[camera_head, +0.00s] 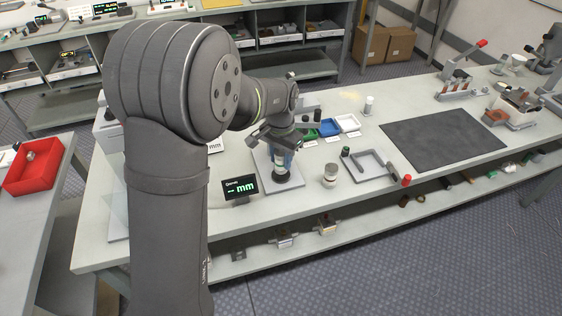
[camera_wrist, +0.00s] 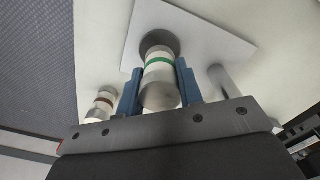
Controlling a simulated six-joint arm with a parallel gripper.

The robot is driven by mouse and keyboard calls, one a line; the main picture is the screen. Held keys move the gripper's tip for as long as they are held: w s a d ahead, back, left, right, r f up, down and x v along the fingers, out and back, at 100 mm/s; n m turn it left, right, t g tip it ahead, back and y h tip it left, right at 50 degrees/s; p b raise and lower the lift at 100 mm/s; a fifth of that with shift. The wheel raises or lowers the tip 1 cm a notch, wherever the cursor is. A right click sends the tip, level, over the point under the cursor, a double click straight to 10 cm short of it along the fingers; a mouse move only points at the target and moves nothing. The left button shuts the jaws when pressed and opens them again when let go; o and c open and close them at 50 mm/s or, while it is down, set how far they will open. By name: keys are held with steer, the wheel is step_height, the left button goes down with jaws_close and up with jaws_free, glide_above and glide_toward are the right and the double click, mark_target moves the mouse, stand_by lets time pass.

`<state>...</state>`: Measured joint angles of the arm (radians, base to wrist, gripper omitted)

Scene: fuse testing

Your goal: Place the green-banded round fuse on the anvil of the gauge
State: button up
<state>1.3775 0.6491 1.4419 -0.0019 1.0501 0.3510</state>
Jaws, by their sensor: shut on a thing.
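The green-banded round fuse (camera_wrist: 160,72) is white with metal caps and a green band. My gripper (camera_wrist: 158,88) is shut on it, with a blue finger on each side. In the head view my gripper (camera_head: 282,156) holds the fuse (camera_head: 279,162) roughly upright over the gauge. The gauge's dark round anvil (camera_wrist: 159,42) is right beyond the fuse's far end, on a pale base plate (camera_wrist: 205,45). I cannot tell whether fuse and anvil touch. The gauge display (camera_head: 240,187) shows dashes and "mm". My arm hides part of the gauge.
A post (camera_wrist: 224,80) rises from the plate near the gripper. A grey tray (camera_head: 370,166), small coloured bins (camera_head: 329,128) and a dark mat (camera_head: 443,136) lie to the right.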

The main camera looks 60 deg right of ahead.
steer(key=shift+f, duration=0.9)
steer(key=o, duration=1.1)
steer(key=shift+f, duration=0.15)
steer(key=shift+c, duration=0.2)
step_height(320, 180, up, 12)
steer(key=shift+r, duration=0.15)
step_height(320, 180, down, 13)
steer(key=shift+r, duration=2.45)
